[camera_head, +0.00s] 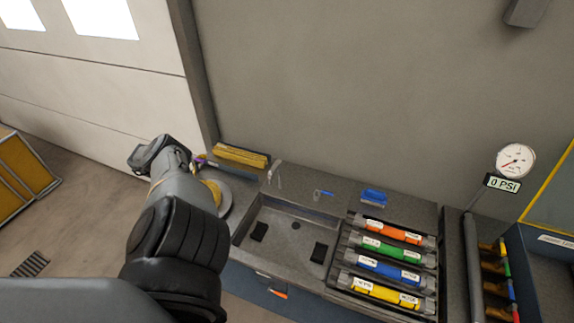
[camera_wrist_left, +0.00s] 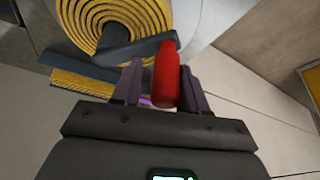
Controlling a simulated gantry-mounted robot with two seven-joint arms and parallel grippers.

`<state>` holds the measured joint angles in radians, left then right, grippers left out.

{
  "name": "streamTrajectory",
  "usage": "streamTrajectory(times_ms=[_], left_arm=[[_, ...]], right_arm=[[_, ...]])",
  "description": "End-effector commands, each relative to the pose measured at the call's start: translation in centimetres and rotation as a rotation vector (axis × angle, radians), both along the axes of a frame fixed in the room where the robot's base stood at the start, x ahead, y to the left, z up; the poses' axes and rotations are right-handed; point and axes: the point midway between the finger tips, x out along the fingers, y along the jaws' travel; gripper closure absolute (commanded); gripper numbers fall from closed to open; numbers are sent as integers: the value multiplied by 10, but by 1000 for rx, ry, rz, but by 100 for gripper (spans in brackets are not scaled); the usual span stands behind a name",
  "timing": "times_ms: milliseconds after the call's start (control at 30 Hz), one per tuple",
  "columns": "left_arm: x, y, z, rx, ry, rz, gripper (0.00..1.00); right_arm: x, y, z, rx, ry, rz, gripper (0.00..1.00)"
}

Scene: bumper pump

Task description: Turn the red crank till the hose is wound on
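The red crank handle (camera_wrist_left: 166,76) stands between the two fingers of my left gripper (camera_wrist_left: 161,88) in the left wrist view. The fingers are apart, with a narrow gap on the handle's left side; the right finger looks close to it or touching. A dark crank arm (camera_wrist_left: 130,48) runs from the handle across the reel. The yellow hose (camera_wrist_left: 88,22) lies coiled in several turns on the reel. In the head view the reel (camera_head: 225,199) is partly hidden behind my left arm, and the gripper (camera_head: 203,161) shows only in part. My right gripper is not in view.
A yellow folded stack (camera_head: 240,155) lies behind the reel. To the right are a grey sink (camera_head: 285,232), a rack with orange, green, blue and yellow tubes (camera_head: 385,265), and a gauge (camera_head: 515,160) whose display reads 0 PSI. Floor is open at left.

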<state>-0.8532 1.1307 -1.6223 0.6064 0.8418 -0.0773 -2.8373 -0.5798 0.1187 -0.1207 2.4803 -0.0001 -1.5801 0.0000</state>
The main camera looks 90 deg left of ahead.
Motion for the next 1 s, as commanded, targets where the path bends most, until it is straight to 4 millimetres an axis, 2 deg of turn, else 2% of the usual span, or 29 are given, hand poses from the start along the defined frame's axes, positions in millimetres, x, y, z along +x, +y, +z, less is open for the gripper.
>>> streamTrajectory(times_ms=[100, 567, 767, 1000], left_arm=[[2, 2, 1, 3, -4, -2, 46], [-1, -2, 5, -3, 2, 2, 46], [-2, -9, 23, -4, 2, 2, 46], [-3, -21, 55, -2, 4, 2, 46]], right_arm=[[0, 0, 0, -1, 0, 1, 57], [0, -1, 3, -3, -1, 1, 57], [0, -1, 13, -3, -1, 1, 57], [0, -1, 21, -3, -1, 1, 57]])
